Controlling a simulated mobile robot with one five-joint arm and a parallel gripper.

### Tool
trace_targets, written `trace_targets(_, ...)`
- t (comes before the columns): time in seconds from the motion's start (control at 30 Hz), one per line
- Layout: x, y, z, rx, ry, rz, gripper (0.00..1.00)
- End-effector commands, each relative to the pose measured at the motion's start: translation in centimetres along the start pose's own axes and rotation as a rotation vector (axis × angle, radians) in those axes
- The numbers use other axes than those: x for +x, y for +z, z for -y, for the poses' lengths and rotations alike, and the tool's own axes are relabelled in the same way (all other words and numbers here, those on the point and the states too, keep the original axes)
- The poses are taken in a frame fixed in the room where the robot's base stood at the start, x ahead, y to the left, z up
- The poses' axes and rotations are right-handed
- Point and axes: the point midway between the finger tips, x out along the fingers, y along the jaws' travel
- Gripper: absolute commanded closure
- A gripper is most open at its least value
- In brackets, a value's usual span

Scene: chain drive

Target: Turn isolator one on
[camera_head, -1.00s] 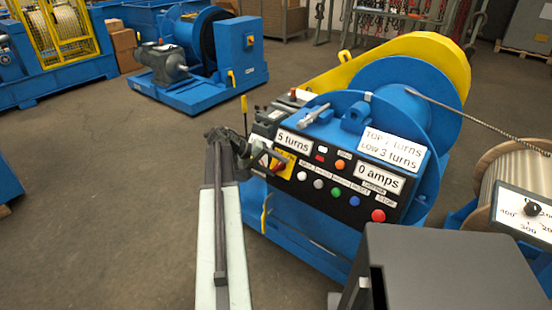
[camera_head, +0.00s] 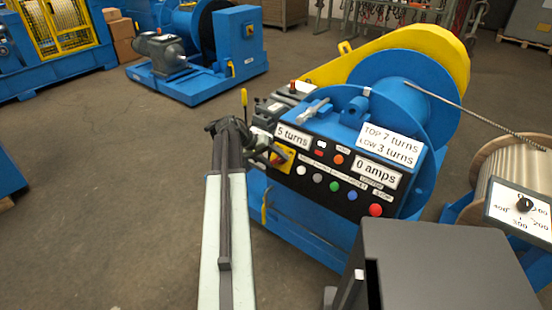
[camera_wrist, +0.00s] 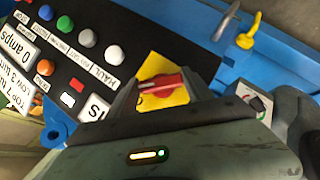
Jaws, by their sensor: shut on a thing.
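The isolator is a red handle (camera_wrist: 161,84) on a yellow plate (camera_wrist: 157,65), at the left end of a black control panel. In the head view the yellow plate (camera_head: 286,152) shows only partly behind my gripper (camera_head: 274,156). In the wrist view my gripper (camera_wrist: 163,90) has its two fingers on either side of the red handle, shut on it. The handle lies roughly across the picture there, slightly tilted. I cannot read any isolator number.
The panel carries several buttons, including a red one (camera_head: 375,210), and displays reading "5 turns" (camera_head: 293,136) and "0 amps" (camera_head: 376,173). A blue winch drum (camera_head: 400,100) stands behind. A dark grey box (camera_head: 440,260) is at the front right. Floor is clear at left.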

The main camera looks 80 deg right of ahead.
Motion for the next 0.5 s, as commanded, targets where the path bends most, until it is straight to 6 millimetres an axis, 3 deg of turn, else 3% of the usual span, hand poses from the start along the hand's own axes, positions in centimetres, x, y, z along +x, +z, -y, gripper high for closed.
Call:
trace_targets(0.1, 0.03, -0.06, -0.26, 0.002, 0.006, -0.001, 0.81)
trace_targets(0.13, 0.03, -0.06, -0.27, 0.002, 0.006, -0.001, 0.33)
trace_targets(0.2, 0.04, -0.07, -0.25, 0.002, 0.006, -0.001, 0.19)
trace_targets(0.5, -0.08, -0.07, -0.17, 0.001, 0.003, -0.001, 0.19)
